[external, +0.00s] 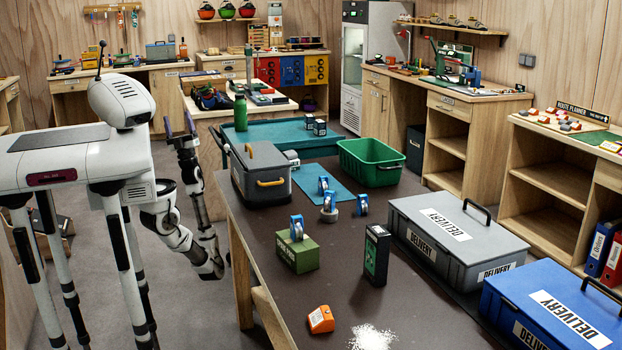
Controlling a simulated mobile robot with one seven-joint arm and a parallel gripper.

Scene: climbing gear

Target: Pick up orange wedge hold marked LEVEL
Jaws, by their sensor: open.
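An orange wedge hold (321,319) with a small pale label lies on the dark brown table near its front edge; the label is too small to read. It stands apart from other things. My gripper (179,128) is raised beside the left side of the table, fingers pointing up. It is open and empty, well away from the orange wedge, up and to the left of it in the external view.
White powder (372,337) lies right of the wedge. A green block (298,255), a dark green box (376,255) and a grey toolbox (261,174) stand farther back. Grey (455,240) and blue (550,312) delivery cases line the right side. Table around the wedge is mostly clear.

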